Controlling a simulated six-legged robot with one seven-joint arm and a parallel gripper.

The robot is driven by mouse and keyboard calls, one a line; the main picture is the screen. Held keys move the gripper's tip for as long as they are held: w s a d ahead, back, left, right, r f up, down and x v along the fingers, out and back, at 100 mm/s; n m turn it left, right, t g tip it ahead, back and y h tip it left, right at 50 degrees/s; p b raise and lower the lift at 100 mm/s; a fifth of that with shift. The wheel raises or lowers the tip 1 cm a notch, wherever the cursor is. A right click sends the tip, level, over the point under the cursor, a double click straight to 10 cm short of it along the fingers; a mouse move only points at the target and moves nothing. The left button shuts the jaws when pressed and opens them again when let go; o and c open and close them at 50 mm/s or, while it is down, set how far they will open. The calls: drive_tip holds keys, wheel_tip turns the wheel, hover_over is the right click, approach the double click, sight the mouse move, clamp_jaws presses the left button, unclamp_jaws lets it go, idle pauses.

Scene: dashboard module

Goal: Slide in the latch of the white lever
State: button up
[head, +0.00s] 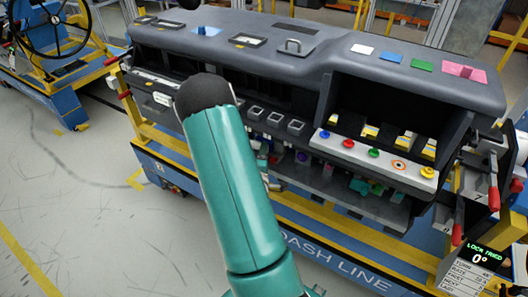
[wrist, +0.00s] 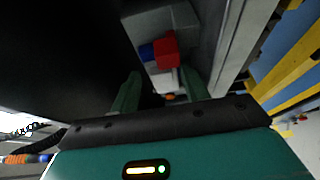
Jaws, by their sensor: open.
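In the wrist view, my gripper (wrist: 161,74) is open, with its two teal fingers apart and nothing held between them. Beyond the fingertips is a cluster of small coloured parts: a blue one (wrist: 146,52), a red one (wrist: 166,47) and a white one (wrist: 165,81). The white part lies in the gap between the fingers and looks like the white lever, though its latch cannot be made out. In the head view, my teal arm reaches to the dashboard module (head: 240,45) and hides much of its middle; my gripper cannot be made out there.
A white strip with coloured buttons (head: 372,158) sits in the right bay, above a lower shelf with small parts. A dark surface (wrist: 60,50) fills the wrist view's left side. Yellow rails (wrist: 290,65) run at right. Open floor (head: 70,190) lies at left.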

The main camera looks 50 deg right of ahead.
drive_tip(key=shift+w+d+f, duration=0.15)
drive_tip(key=shift+d, duration=0.1)
drive_tip(key=shift+a, duration=0.1)
drive_tip(key=c, duration=0.7)
drive_tip(key=shift+c, duration=0.2)
drive_tip(key=shift+a+g, duration=0.15)
drive_tip(key=shift+g, duration=0.15)
drive_tip(key=w+a+m+g+y, duration=0.2)
drive_tip(key=w+m+g+y, duration=0.1)
drive_tip(key=m+g, duration=0.6)
drive_tip(key=w+a+m+g+y, duration=0.2)
drive_tip(key=w+m+g+y, duration=0.2)
drive_tip(key=m+g, duration=0.5)
drive_tip(key=shift+w+g+y, duration=0.3)
drive_tip(key=shift+w+g, duration=0.45)
drive_tip(key=shift+g, duration=2.15)
